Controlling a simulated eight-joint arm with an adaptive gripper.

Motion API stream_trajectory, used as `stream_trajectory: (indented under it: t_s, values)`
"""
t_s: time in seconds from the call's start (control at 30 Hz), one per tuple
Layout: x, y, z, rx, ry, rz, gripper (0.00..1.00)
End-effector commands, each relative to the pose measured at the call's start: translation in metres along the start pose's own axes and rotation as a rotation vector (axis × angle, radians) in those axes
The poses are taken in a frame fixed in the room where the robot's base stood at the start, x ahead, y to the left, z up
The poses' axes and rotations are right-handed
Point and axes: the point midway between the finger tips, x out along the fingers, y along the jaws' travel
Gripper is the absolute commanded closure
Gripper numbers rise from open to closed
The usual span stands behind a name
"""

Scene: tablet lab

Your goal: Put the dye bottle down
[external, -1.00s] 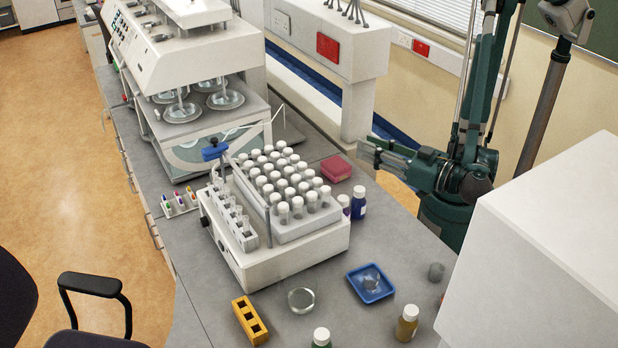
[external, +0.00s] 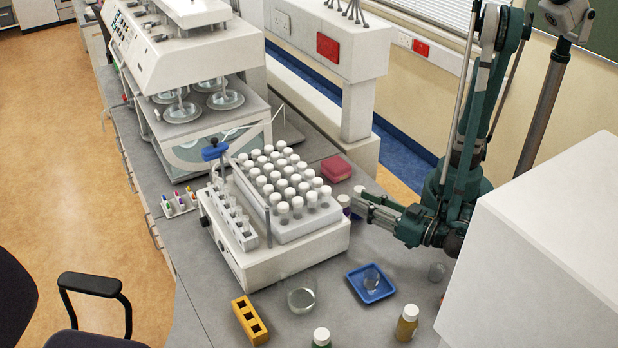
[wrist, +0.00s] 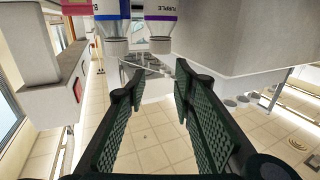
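Two white-capped bottles stand side by side on the bench, right of the tube rack. In the wrist view, one has a blue label (wrist: 112,20) and the other a label reading PURPLE (wrist: 161,18). In the external view, the purple bottle (external: 344,202) shows at the rack's corner. The blue one is mostly behind my fingers, with its cap (external: 358,189) showing. My gripper (external: 360,205) is low beside them. In the wrist view my gripper (wrist: 155,82) has its fingers spread, with nothing between them. Which bottle is the dye bottle meant, I cannot tell.
The tube rack (external: 285,228) on its white machine stands close left. A red box (external: 335,168) lies behind the bottles.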

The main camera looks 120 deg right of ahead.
Motion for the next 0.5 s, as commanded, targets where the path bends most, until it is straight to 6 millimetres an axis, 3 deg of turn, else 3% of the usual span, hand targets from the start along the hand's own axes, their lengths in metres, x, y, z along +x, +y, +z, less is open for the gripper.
stream_trajectory:
  t_s: [0.2, 0.5]
  values:
    - [0.0, -0.001, 0.026, 0.0, 0.0, 0.0, 0.73]
    - [0.0, 0.0, 0.034, 0.0, 0.0, 0.0, 0.73]
